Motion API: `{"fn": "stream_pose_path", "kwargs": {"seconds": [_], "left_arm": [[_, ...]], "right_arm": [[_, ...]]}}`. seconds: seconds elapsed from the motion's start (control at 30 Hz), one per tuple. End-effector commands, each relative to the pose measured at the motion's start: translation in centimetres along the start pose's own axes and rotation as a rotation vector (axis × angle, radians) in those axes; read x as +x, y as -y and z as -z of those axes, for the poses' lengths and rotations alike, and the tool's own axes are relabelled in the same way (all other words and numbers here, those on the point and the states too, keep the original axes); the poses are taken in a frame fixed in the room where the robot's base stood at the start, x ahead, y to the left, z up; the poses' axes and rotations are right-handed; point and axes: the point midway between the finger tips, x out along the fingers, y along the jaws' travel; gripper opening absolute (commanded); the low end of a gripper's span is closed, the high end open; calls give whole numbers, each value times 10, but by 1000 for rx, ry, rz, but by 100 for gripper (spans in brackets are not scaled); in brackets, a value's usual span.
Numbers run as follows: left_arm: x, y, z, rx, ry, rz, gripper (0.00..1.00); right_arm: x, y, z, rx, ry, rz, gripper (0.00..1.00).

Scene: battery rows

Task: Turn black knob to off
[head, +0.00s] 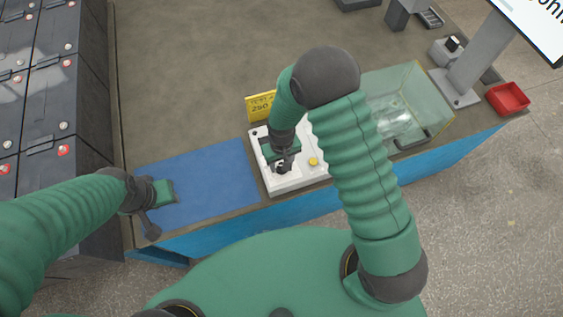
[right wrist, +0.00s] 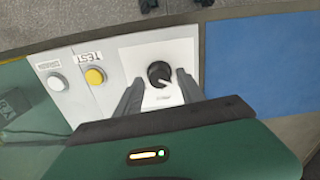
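The black knob (right wrist: 159,74) sits on a white plate of the control box, with a pale pointer mark on it, in the right wrist view. In the head view it is mostly hidden by my right gripper. My right gripper (right wrist: 155,88) is open, with its two dark fingers on either side of the knob and a gap to it. It also shows over the white control box (head: 306,183) in the head view. My left gripper (head: 160,212) is over the front left corner of the blue mat; its fingers are too unclear to tell open from shut.
A yellow button (right wrist: 95,77) and a white button (right wrist: 56,83) sit beside the knob plate. A blue mat (head: 215,172) lies left of the box. A clear bin (head: 430,95), a red tray (head: 508,98) and a yellow sign (head: 259,107) stand around. The table's back left is clear.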

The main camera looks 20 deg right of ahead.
Motion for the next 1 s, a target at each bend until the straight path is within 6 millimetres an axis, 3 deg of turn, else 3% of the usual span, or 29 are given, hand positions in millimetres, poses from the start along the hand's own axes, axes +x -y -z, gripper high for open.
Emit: {"fn": "stream_pose_path", "kwargs": {"seconds": [0.3,0.43,0.57,0.8,1.0], "left_arm": [[0,0,0,0,0,0,36],[1,0,0,0,0,0,36],[2,0,0,0,0,0,36],[3,0,-1,0,0,0,36],[4,0,-1,0,0,0,36]], "right_arm": [[0,0,-1,1,4,0,52],[-10,0,-1,2,3,0,52],[-40,0,1,2,-3,0,52],[-112,0,1,1,-2,0,52],[-154,0,2,1,1,0,52]]}}
